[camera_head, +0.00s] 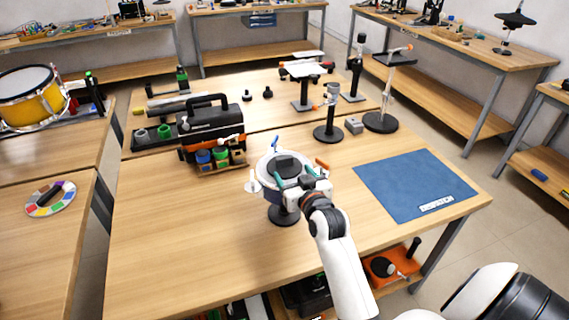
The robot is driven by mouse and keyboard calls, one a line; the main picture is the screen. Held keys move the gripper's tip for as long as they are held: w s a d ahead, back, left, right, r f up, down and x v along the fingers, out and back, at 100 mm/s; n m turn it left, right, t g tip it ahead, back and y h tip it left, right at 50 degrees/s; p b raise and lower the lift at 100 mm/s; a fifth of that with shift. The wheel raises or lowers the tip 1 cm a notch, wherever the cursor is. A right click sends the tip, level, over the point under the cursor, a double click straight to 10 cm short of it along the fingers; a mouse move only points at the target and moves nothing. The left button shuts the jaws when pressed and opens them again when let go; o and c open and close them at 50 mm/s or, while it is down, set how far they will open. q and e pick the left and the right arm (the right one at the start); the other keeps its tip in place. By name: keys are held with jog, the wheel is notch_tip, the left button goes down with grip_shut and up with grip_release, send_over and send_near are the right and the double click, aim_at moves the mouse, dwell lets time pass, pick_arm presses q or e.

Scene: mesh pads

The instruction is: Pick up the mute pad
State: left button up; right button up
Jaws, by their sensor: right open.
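A small dark pad, which looks like the mute pad (288,162), lies on a round, pale drum-like top (267,164). This top stands on a short post with a round black base (285,215) near the middle of the table. My right gripper (289,177) is open over the near side of this top, close to the dark pad. I cannot tell whether its fingers touch the pad. The gripper and wrist hide part of the top. My left gripper is not in view.
A blue mat (410,185) marked "DISPATCH" lies flat on the right of the table (170,240). A black toolbox (209,122) with small coloured cups stands behind left. Several black stands, one of them a tall stand (381,122), are behind right. The table's front left is clear.

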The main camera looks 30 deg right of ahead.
aim_at(285, 161)
jog(key=x, duration=0.3)
jog(key=shift+w+d, duration=0.1)
jog(key=shift+w, duration=0.3)
jog(key=x, duration=0.1)
jog(key=p+x, duration=0.1)
jog(key=x, duration=0.1)
jog(key=p+x, duration=0.1)
jog(key=shift+w+r, duration=0.3)
jog(key=shift+w, duration=0.05)
jog(key=shift+w+d+f, duration=0.1)
jog(key=shift+w+f, duration=0.05)
jog(key=shift+w, duration=0.25)
jog(key=c, duration=1.1)
